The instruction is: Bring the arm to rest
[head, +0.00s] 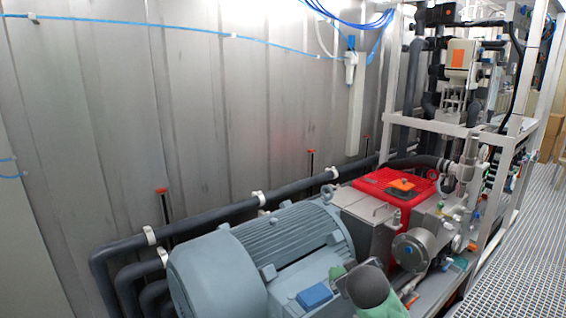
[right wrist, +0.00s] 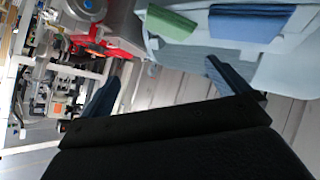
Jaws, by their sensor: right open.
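My right gripper (right wrist: 160,72) shows in the right wrist view, with its two dark fingers spread wide. It is open, and nothing is between the fingers. Beyond it are a pale blue-grey motor housing with a blue block (right wrist: 245,22) and a green block (right wrist: 172,22) on it. I cannot tell how far the fingers are from the housing. In the head view, neither gripper can be made out. A dark rounded part stands low in the middle there, and I cannot tell what it is.
The large blue-grey motor (head: 262,255) fills the lower middle of the head view. A red-topped pump (head: 372,183) adjoins it. Dark pipes (head: 205,219) run along the metal wall (head: 130,110). A white frame (head: 440,127) stands right, beside a clear grated walkway (head: 530,240).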

